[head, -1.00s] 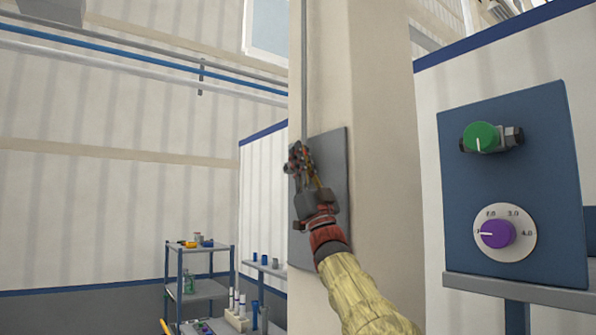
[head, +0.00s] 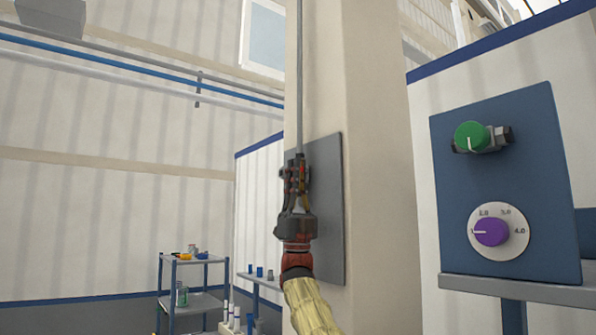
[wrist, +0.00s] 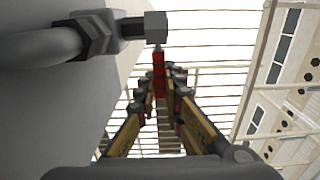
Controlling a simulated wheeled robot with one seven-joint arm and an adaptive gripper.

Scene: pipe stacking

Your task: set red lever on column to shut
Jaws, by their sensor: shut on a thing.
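The red lever (wrist: 158,72) shows in the wrist view, between the fingertips and just below a grey metal fitting (wrist: 155,26). My gripper (wrist: 161,84) is shut on it. In the head view my gripper (head: 296,172) points almost straight up in front of the grey plate (head: 328,215) on the beige column (head: 375,150). It covers the lever and most of the valve there, so the lever's angle is hard to tell. A thin pipe (head: 299,80) runs up the column above the gripper.
A blue panel (head: 545,170) with a green knob (head: 472,136) and a purple dial (head: 491,232) stands to the right. A shelf rack (head: 195,303) with small items stands lower left. A thick pipe with a nut (wrist: 95,32) lies close left of the fingers in the wrist view.

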